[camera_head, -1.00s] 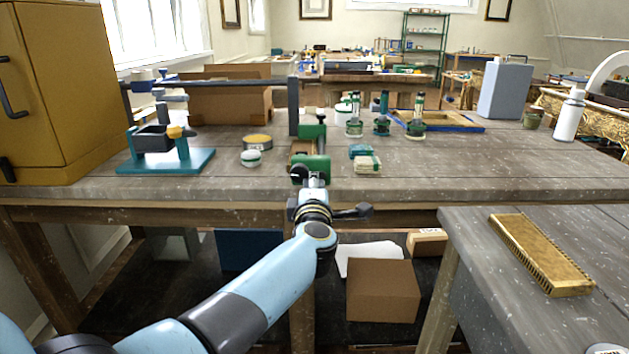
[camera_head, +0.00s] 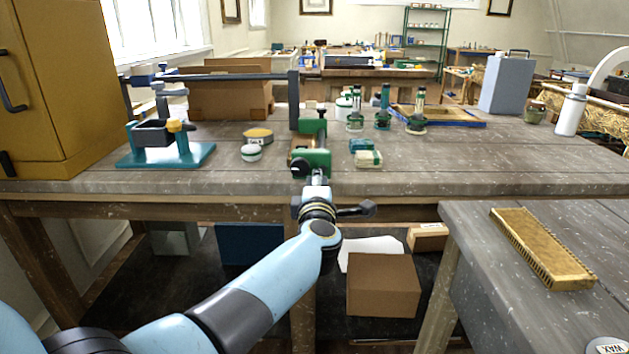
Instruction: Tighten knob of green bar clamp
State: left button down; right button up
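The green bar clamp (camera_head: 317,157) is at the front edge of the wooden bench, near the middle of the head view. A small dark knob (camera_head: 301,168) shows at the lower left of its green body. My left gripper (camera_head: 316,186) is just in front of and below the clamp, at the end of my light blue arm. Its tips are very small here and overlap the clamp's lower end, so I cannot tell whether they touch the knob or are open or shut. My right gripper is not in view.
A teal-based stand (camera_head: 165,155) and a round tin (camera_head: 257,135) are to the left. Small green-and-white blocks (camera_head: 367,158) lie right of the clamp. Several green-based tools stand behind. A lower grey table (camera_head: 475,250) with a gold brush-like block (camera_head: 541,248) is at right.

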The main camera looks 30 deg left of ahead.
pick_arm(q)
jog(key=p+v, duration=0.2)
jog(key=v, duration=0.4)
notch_tip(320, 180, up, 5)
jog(key=s+a+n, duration=0.1)
jog(key=s+n, duration=0.1)
jog(key=n, duration=0.4)
jog(key=x, duration=0.7)
jog(key=shift+w+b, duration=0.15)
jog(key=shift+b, duration=0.15)
jog(key=shift+f, duration=0.3)
jog(key=shift+d, duration=0.1)
